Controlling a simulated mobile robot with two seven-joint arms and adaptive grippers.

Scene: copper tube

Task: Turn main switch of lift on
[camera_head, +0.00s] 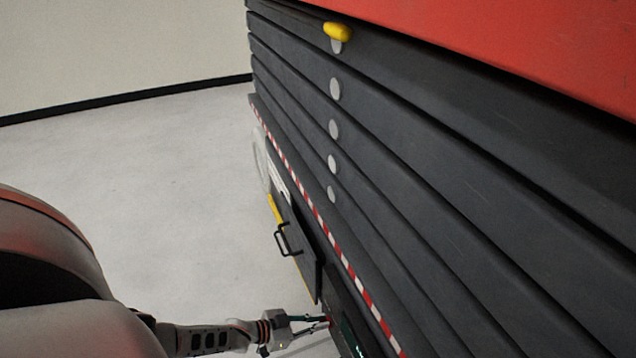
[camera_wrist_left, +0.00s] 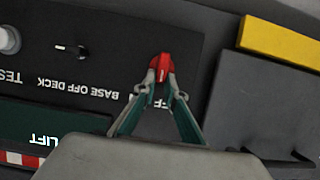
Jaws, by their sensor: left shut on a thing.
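The lift's main switch is a small red knob (camera_wrist_left: 162,63) on the dark control panel (camera_wrist_left: 120,35) in the left wrist view. My left gripper (camera_wrist_left: 161,80) is shut on this red knob, one fingertip on each side. In the head view my left gripper (camera_head: 326,322) reaches the lower side of the lift (camera_head: 420,150), where a small spot of red shows at its fingertips. The fingers partly cover the label beside the red knob. My right gripper is in neither view.
Left of the red knob are a small black selector (camera_wrist_left: 75,50) and a pale round button (camera_wrist_left: 9,40). A dark cover with a handle (camera_head: 284,238) and a red-white stripe (camera_head: 325,225) run along the lift's side. The pale floor (camera_head: 150,160) left of it is clear.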

